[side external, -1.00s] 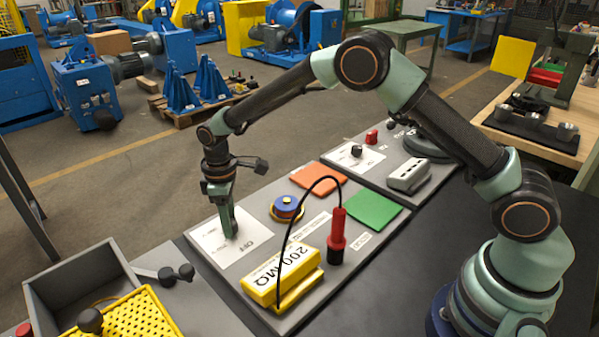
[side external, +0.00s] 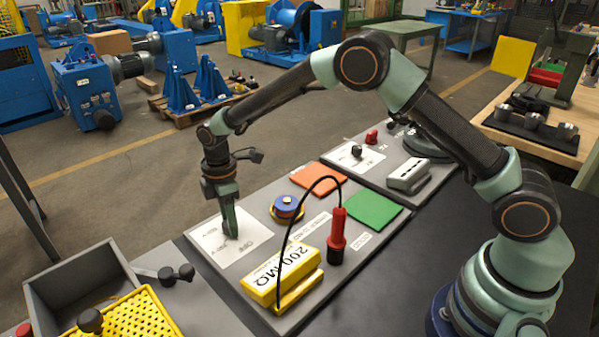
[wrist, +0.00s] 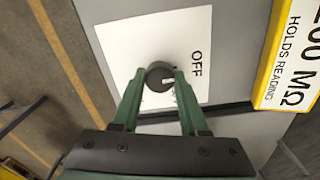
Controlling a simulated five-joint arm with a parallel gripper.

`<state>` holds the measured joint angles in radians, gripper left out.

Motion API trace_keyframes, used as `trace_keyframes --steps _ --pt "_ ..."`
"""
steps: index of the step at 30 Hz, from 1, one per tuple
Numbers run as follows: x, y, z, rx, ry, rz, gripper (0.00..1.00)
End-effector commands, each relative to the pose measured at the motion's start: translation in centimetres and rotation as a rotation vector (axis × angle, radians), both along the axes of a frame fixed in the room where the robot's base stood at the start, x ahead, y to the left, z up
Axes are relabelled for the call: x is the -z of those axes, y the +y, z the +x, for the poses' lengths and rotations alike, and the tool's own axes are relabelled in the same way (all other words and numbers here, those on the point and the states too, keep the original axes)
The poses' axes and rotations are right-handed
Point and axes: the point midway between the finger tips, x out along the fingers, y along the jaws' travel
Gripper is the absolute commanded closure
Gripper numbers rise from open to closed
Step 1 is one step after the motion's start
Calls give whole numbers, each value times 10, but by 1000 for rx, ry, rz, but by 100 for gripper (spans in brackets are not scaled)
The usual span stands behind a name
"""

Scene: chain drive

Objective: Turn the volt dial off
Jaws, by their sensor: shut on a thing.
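The volt dial (wrist: 157,72) is a small round black knob on a white plate (wrist: 120,45) with the word OFF printed to its right in the wrist view. A pale mark on the knob's face points to the lower right there, not squarely at OFF. My gripper (wrist: 160,80) has its two green fingers shut on the dial, one on each side. In the side external view, my gripper (side external: 231,233) points down at the white plate (side external: 248,253), and its fingers hide most of the dial.
A yellow 200 MΩ meter (side external: 282,274) stands right of the plate, with a black lead arching to a red probe (side external: 337,232). A blue round part (side external: 287,207), an orange pad (side external: 319,178) and a green pad (side external: 373,210) lie on the panel. A grey bin (side external: 75,280) is at lower left.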

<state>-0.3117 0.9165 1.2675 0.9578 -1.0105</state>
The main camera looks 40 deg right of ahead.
Motion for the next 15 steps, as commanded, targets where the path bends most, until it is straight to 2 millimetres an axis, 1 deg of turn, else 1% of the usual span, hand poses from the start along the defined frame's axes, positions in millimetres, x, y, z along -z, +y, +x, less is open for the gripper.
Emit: trace_keyframes --steps 10,11,12,13,15 --pt "-2 0 0 -4 1 0 100" --pt "-2 0 0 -4 0 0 45" --pt "-2 0 0 -4 0 0 30" --pt "-1 0 0 -4 0 0 26" --pt "-1 0 0 -3 0 0 26"
